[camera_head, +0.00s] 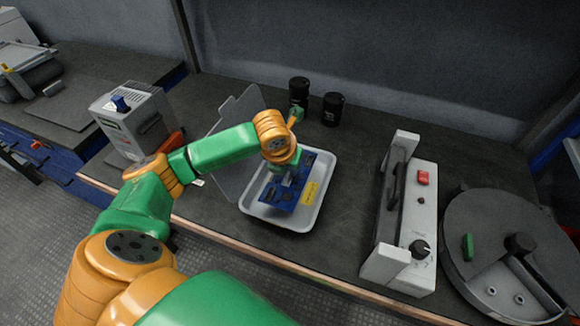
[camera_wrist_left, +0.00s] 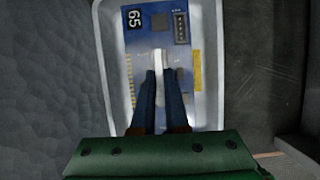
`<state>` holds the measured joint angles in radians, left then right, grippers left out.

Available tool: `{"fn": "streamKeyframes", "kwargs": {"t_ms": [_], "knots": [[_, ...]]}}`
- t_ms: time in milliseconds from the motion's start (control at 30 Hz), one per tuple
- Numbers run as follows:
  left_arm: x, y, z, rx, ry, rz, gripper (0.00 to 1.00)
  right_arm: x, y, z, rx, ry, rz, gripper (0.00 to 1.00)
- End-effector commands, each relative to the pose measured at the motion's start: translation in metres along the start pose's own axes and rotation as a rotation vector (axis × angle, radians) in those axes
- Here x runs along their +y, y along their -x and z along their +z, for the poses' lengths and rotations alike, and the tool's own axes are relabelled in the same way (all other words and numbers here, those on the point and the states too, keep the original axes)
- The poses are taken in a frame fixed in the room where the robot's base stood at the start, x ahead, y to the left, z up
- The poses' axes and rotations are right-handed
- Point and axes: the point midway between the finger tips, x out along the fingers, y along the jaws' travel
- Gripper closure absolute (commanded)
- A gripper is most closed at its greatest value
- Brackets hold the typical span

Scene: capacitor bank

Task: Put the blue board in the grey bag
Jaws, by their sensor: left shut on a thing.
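The blue board (camera_head: 279,190) lies in or just above a white tray (camera_head: 328,172) on the dark bench. It carries dark parts, a yellow label and, in the left wrist view (camera_wrist_left: 143,47), the number 65. My left gripper (camera_head: 289,178) reaches down over the board from above. In the left wrist view its two fingers (camera_wrist_left: 160,82) are shut on a pale upright part in the middle of the board. Whether the board touches the tray floor is hard to tell. A grey upright sheet, perhaps the grey bag (camera_head: 232,135), stands along the tray's left side. My right gripper is not seen.
Two black cylinders (camera_head: 333,108) stand behind the tray. A grey boxy device (camera_head: 134,118) is at the left. A sealer-like device with a red switch (camera_head: 422,178) and a round grey machine (camera_head: 500,215) stand at the right. Bench room is free between tray and sealer-like device.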

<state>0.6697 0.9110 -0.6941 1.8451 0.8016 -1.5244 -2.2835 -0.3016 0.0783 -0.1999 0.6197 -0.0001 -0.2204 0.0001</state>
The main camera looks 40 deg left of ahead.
Motion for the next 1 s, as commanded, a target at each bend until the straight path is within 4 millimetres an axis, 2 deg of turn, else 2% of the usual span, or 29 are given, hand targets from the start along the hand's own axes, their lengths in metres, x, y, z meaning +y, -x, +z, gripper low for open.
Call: {"fn": "streamKeyframes", "kwargs": {"t_ms": [300,467,500,567,600,867,1000], "knots": [[-0.001,-0.048,-0.021,0.002,0.0,0.0,1.0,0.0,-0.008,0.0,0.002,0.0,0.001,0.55],[0.0,-0.047,-0.02,0.001,-0.001,0.001,1.0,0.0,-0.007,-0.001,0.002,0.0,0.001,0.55],[0.0,-0.047,-0.02,0.001,-0.001,0.001,0.77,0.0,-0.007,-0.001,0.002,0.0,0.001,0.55],[0.0,-0.047,-0.02,0.001,0.0,0.001,0.61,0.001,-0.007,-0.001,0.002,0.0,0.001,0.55],[0.0,-0.047,-0.02,0.001,0.0,0.001,0.58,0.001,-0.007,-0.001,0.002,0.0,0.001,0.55],[0.0,-0.046,-0.02,0.001,0.0,0.001,0.58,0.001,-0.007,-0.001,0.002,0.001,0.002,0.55],[0.0,-0.031,-0.018,-0.002,0.001,0.001,0.58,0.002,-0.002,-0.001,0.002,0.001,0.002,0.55]]}}
